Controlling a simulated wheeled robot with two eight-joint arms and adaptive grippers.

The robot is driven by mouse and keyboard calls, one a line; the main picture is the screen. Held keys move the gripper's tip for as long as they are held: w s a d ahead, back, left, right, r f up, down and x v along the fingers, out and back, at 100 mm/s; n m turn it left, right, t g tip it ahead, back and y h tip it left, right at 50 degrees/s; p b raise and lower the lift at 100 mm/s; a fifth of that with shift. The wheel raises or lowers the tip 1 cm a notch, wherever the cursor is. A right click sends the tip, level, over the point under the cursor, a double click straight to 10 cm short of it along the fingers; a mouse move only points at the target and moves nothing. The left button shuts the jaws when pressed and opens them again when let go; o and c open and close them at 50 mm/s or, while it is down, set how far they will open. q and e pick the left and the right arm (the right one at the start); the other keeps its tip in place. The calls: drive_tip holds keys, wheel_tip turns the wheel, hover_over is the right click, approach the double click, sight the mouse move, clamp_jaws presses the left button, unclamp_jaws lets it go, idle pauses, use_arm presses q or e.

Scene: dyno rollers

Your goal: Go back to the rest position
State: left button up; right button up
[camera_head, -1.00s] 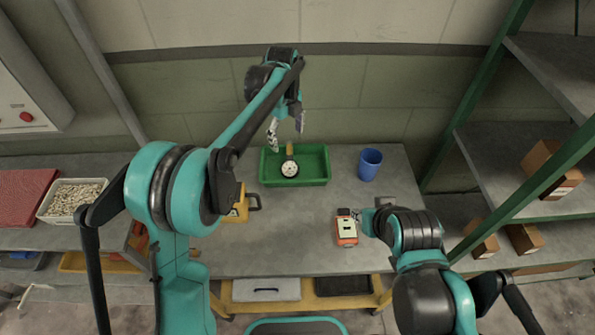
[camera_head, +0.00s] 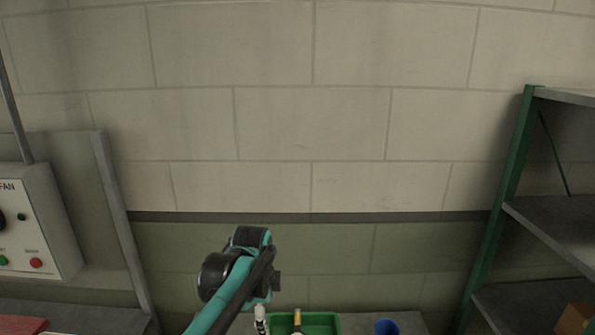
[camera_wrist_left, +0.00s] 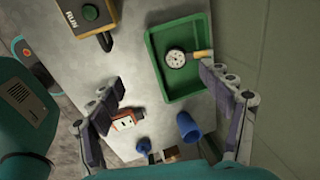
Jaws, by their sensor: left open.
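My left gripper (camera_wrist_left: 160,88) is open and empty in the left wrist view, its two fingers wide apart above the table. In the head view only part of it (camera_head: 261,318) shows, low in the picture beside the green tray (camera_head: 325,321). In the wrist view a round white-faced gauge with a yellow-brown handle (camera_wrist_left: 176,58) lies in the green tray (camera_wrist_left: 156,74). An orange and white device (camera_wrist_left: 127,119) lies on the table.
A blue cup (camera_wrist_left: 188,128) stands near the tray; it also shows in the head view (camera_head: 386,327). A green-framed shelf (camera_head: 512,165) stands right and a control box (camera_head: 34,225) left. The wall fills most of the head view.

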use_arm(q)
drive_tip(key=s+a+f+n+t, duration=0.2)
drive_tip(key=s+a+n, duration=0.3)
drive_tip(key=s+n, duration=0.4)
drive_tip(key=s+a+f+n+t, duration=0.2)
drive_tip(key=s+a+n, duration=0.3)
drive_tip(key=s+n, duration=0.4)
drive_tip(key=shift+s+f+n+t+y+b, duration=0.35)
drive_tip(key=shift+s+f, duration=0.4)
drive_tip(key=shift+s, duration=0.35)
drive_tip(key=shift+a, duration=0.15)
